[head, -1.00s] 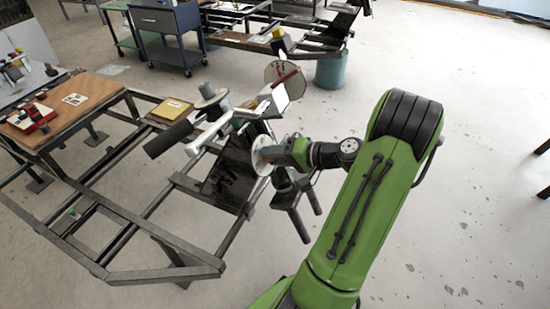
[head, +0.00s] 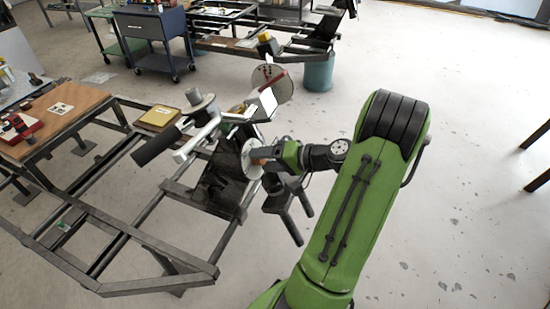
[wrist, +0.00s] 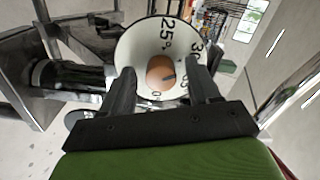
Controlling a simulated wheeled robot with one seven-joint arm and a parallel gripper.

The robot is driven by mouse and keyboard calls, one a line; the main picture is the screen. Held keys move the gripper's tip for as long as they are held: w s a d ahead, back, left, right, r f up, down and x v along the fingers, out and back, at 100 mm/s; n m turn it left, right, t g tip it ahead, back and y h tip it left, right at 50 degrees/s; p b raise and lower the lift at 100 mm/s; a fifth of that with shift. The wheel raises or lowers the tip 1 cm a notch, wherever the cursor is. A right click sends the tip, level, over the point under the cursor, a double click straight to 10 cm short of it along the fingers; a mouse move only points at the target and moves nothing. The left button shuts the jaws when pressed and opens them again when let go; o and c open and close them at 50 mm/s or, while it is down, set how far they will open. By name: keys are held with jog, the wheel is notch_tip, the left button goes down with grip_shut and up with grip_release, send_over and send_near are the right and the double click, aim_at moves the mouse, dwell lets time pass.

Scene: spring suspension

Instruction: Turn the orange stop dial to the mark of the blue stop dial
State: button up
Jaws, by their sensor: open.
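The orange stop dial's knob (wrist: 158,72) sits at the centre of a round white scale plate (wrist: 143,43) in the wrist view. The scale shows "25°" at the top and part of another number at the right. A dark mark shows on the knob's right part. My gripper (wrist: 162,80) is open, with one finger on each side of the knob; whether either finger touches it I cannot tell. In the head view my gripper (head: 272,154) is at the white scale plate (head: 251,160), its fingers hard to make out. I cannot pick out the blue stop dial in either view.
The dial is mounted on a metal frame (head: 165,262) with bars and a dark cylinder (head: 156,146). A round disc with a red strip (head: 283,86) and a white panel (head: 262,104) stand just behind it. Open floor (head: 440,170) lies to the right.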

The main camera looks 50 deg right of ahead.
jog(key=p+v, duration=0.4)
jog(key=v, duration=1.1)
jog(key=shift+s, duration=0.2)
jog(key=shift+d+r, duration=0.1)
jog(key=shift+r, duration=0.05)
